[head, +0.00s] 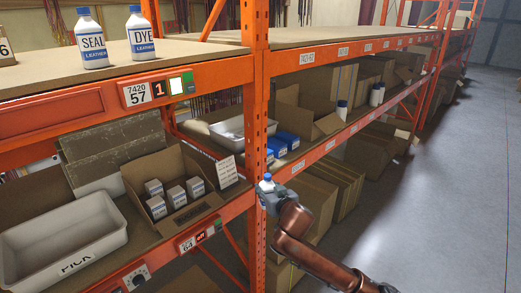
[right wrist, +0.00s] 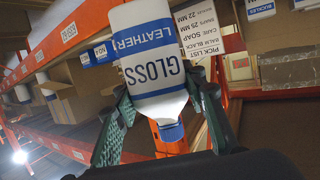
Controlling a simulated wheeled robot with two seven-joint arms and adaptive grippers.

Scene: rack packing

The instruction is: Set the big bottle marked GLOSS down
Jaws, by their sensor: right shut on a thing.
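The big white bottle marked GLOSS (right wrist: 152,60) fills the middle of the right wrist view, with a blue label band and a blue cap. My right gripper (right wrist: 158,115) has its green fingers on both sides of the bottle and is shut on it. In the head view the right gripper (head: 270,190) is beside the orange upright post, and only a small part of the bottle (head: 267,181) shows. The bottle is off any shelf. Its label reads upside down in the wrist view. My left gripper is not in view.
Bottles marked SEAL (head: 91,38) and DYE (head: 140,36) stand on the upper shelf (head: 60,70). Below are a white PICK tote (head: 62,238), an open carton (head: 150,165) with several small boxes and a pick list card (head: 227,172). The aisle floor (head: 430,200) is clear at right.

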